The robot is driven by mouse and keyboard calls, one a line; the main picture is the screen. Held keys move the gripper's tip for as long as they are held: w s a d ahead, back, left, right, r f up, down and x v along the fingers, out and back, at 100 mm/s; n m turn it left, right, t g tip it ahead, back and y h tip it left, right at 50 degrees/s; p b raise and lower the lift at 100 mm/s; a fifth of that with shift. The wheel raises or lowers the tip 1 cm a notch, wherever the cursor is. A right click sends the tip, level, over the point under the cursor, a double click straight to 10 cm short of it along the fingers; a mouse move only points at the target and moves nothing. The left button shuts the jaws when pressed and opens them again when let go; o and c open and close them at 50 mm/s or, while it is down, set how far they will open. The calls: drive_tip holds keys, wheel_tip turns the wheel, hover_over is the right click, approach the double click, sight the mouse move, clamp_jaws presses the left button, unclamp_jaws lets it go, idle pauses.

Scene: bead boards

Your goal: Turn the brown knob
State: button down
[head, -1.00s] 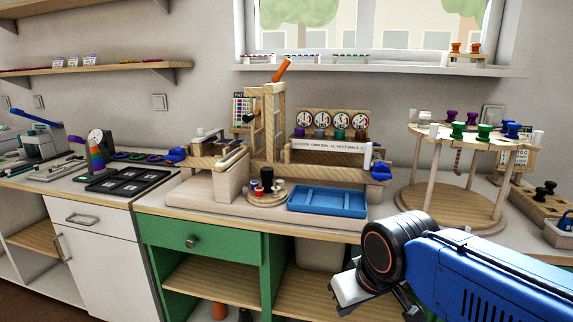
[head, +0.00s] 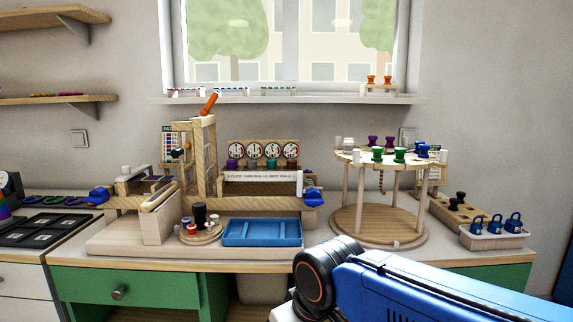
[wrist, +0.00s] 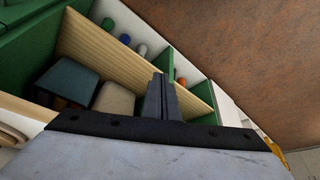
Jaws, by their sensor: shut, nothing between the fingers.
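The brown knob (head: 291,164) is the rightmost of several small knobs under a row of white dials (head: 262,151) on the wooden rig in the head view. A purple knob (head: 232,164), a grey knob and a teal knob (head: 271,164) stand to its left. My gripper (wrist: 163,97) shows in the wrist view with its fingers together and empty, over the shelves below the bench. It is well away from the brown knob and not touching it. In the head view my blue arm is low at the right and the fingertips are hidden.
A blue tray (head: 262,232) and a small round stand with pegs (head: 199,232) lie in front of the rig. A lever with an orange handle (head: 208,104) rises left of the dials. A round carousel (head: 380,224) with coloured knobs stands right. A tray of blue padlocks (head: 493,236) is farther right.

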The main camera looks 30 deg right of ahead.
drive_tip(key=c, duration=2.5)
unclamp_jaws()
drive_tip(key=o, duration=0.5)
drive_tip(key=shift+r, duration=0.1)
drive_tip(key=o, duration=0.6)
drive_tip(key=shift+m, duration=0.5)
drive_tip(key=w+r, duration=0.2)
drive_tip(key=r, duration=0.1)
drive_tip(key=w+d+r, duration=0.1)
drive_tip(key=w+r, duration=0.1)
drive_tip(key=r, duration=0.1)
drive_tip(key=w+d+r, duration=0.1)
drive_tip(key=w+r, duration=0.1)
drive_tip(key=r, duration=0.1)
drive_tip(key=shift+w, duration=0.15)
drive_tip(key=shift+o, duration=0.2)
wheel_tip(320, 180, up, 34)
drive_tip(key=m+g+h, duration=0.1)
drive_tip(key=m+h, duration=0.2)
drive_tip(key=m, duration=0.5)
hover_over(292, 161)
drive_tip(key=s+a, duration=0.5)
drive_tip(key=x, duration=1.7)
drive_tip(key=shift+s+d+f, duration=0.1)
drive_tip(key=shift+s+d, duration=0.15)
drive_tip(key=c, duration=1)
